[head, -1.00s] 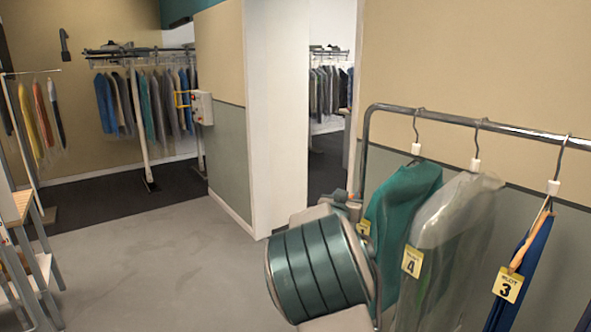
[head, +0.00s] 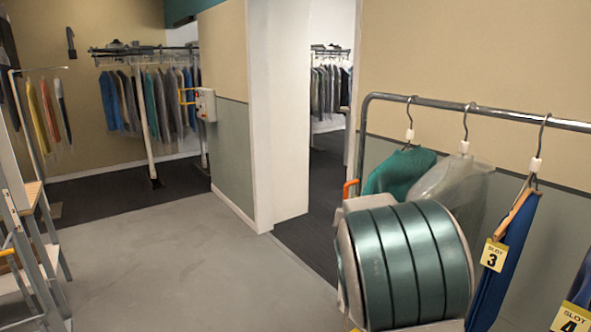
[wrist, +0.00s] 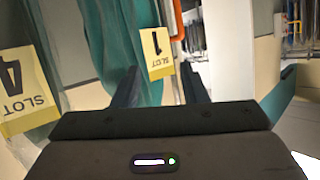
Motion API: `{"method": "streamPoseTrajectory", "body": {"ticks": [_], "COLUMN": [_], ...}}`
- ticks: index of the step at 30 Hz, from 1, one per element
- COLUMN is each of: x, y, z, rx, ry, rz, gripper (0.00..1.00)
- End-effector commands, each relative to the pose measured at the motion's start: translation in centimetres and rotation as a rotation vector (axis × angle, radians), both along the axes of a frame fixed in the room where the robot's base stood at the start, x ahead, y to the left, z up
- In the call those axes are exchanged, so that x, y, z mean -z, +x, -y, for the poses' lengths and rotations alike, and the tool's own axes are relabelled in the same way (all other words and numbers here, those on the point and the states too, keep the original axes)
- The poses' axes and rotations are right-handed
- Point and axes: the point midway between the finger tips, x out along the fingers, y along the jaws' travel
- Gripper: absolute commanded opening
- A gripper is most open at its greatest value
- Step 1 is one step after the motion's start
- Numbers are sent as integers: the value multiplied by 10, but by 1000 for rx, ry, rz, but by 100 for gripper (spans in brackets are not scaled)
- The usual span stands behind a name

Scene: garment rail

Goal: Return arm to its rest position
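My gripper (wrist: 160,85) shows in the wrist view with its two dark fingers apart and nothing visible between them. A yellow slot 1 tag (wrist: 156,52) hangs beyond the gap, and a slot 4 tag (wrist: 22,88) is at the left. A teal garment (wrist: 90,38) fills much of the upper left there. In the head view my arm's thick teal link stands in front of the rail garments, and the gripper's fingers are hidden.
A metal garment rail (head: 470,113) at the right carries a teal garment (head: 398,170), a clear-bagged garment (head: 452,178) and a blue one (head: 505,255) with a slot 3 tag (head: 494,254). The grey floor (head: 170,250) is clear at centre-left. A trolley (head: 30,235) stands at the left edge.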

Motion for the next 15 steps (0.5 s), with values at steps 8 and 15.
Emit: {"method": "streamPoseTrajectory", "body": {"ticks": [8,15], "x": [59,107], "y": [-96,-216], "z": [-10,-28], "rx": [-147,-281], "ry": [160,198], "rz": [-279,-556], "gripper": [39,39]}}
